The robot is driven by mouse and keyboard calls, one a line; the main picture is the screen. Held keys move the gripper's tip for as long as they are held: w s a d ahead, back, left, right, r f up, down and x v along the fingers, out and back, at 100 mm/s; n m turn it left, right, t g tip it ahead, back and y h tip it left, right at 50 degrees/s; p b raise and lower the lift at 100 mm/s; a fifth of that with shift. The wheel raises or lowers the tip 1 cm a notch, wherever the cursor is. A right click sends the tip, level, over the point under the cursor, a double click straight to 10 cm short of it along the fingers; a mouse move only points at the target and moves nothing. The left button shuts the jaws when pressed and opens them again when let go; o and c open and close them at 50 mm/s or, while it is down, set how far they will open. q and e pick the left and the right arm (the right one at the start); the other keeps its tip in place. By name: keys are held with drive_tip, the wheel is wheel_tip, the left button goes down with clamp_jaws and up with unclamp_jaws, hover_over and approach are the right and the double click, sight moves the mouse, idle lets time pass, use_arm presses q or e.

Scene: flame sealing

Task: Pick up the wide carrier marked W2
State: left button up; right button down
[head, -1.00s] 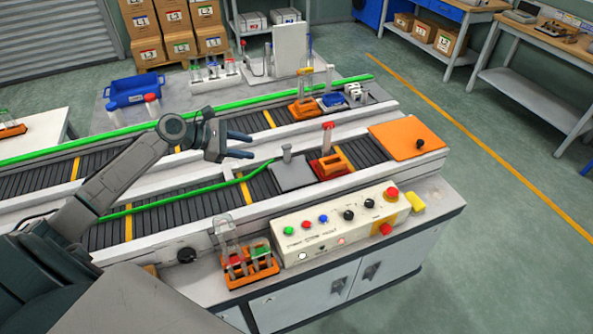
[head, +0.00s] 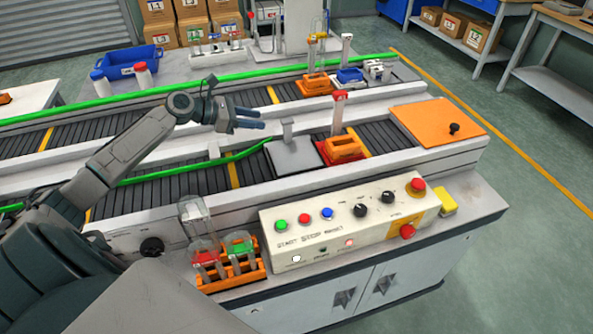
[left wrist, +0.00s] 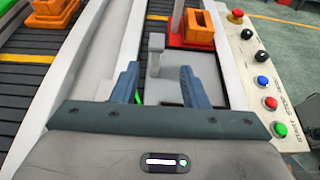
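No W2 mark is legible on any carrier. An orange carrier on a red base (head: 343,150) sits on the near conveyor with an upright red-topped tube; it also shows in the left wrist view (left wrist: 193,28). Another orange carrier (head: 316,84) sits on the far conveyor and shows at the wrist view's upper left (left wrist: 52,14). An orange rack with red- and green-capped tubes (head: 232,268) stands on the front ledge. My left gripper (head: 263,120) is open and empty above the conveyors, left of the red-based carrier. In the left wrist view (left wrist: 159,76) its fingers are apart. My right gripper is out of view.
A grey plate with an upright post (head: 292,156) lies between my left gripper and the red-based carrier. Green rails (head: 200,163) edge the belts. A button panel (head: 340,220) stands in front. An orange panel with a black knob (head: 437,122) is at the right end.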

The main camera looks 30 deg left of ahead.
sight(288, 141)
use_arm(q)
drive_tip(key=w+d+f, duration=0.2)
drive_tip(key=w+f, duration=0.1)
drive_tip(key=shift+d+f, duration=0.15)
drive_tip(key=shift+d, duration=0.2)
drive_tip(key=shift+w+d+f, duration=0.25)
drive_tip(key=shift+w+d, duration=0.1)
drive_tip(key=shift+w+d+p, duration=0.15)
drive_tip(key=shift+w+p, duration=0.2)
drive_tip(key=p+x, duration=0.1)
drive_tip(key=x, duration=0.3)
drive_tip(key=shift+w, duration=0.3)
drive_tip(key=shift+w+f, duration=0.1)
drive_tip(key=shift+f, duration=0.1)
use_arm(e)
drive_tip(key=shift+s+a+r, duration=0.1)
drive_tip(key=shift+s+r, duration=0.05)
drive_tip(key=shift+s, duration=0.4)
use_arm(q)
drive_tip(key=shift+c, duration=0.4)
